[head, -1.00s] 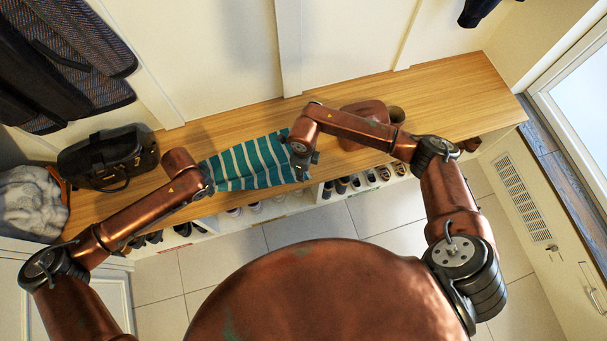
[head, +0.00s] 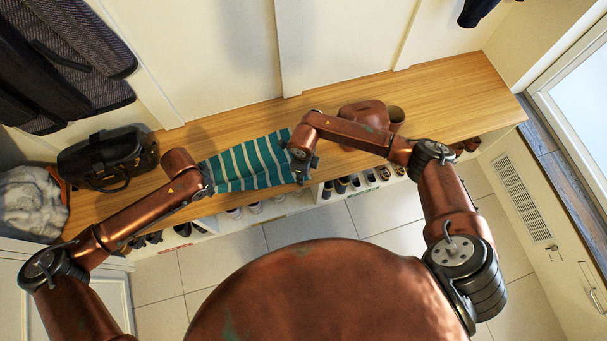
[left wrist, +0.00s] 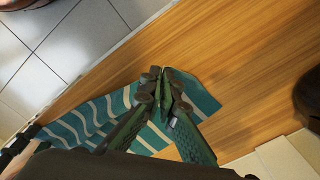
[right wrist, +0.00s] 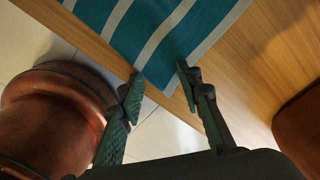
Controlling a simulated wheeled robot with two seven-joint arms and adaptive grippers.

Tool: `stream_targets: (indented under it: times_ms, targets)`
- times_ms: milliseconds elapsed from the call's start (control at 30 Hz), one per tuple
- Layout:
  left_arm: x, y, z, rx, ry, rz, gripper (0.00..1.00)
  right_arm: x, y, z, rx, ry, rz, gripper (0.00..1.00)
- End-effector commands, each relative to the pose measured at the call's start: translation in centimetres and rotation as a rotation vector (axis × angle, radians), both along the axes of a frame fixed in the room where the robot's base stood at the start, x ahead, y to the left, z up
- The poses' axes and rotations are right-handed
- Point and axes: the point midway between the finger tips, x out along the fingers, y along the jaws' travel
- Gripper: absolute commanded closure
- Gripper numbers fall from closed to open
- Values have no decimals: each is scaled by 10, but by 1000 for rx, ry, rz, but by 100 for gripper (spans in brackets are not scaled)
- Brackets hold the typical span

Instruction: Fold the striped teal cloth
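The striped teal cloth (head: 250,165) lies on the wooden bench top, between my two grippers in the head view. My left gripper (head: 208,182) is at its left end. In the left wrist view its fingers (left wrist: 162,80) are nearly together on the cloth (left wrist: 100,112), with teal fabric showing on both sides. My right gripper (head: 304,170) is at the cloth's right end. In the right wrist view its fingers (right wrist: 160,82) are apart, with a cloth corner (right wrist: 165,70) reaching between them at the bench's front edge.
The wooden bench (head: 450,95) is clear toward the right. A black bag (head: 105,158) and a grey furry item (head: 30,200) are at the left. A reddish-brown item (head: 362,114) and a brown cup-like object (head: 396,115) stand behind my right arm. Shoes (head: 355,184) sit in cubbies below.

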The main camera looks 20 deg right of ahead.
Motion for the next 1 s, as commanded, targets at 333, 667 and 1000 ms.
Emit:
stream_targets:
  times_ms: [333, 667, 1000]
  targets:
    - [0, 0, 0, -1, 1, 0, 100, 0, 0, 0, -1, 1, 0, 79]
    - [0, 0, 0, -1, 1, 0, 100, 0, 0, 0, -1, 1, 0, 90]
    - [0, 0, 0, -1, 1, 0, 100, 0, 0, 0, -1, 1, 0, 100]
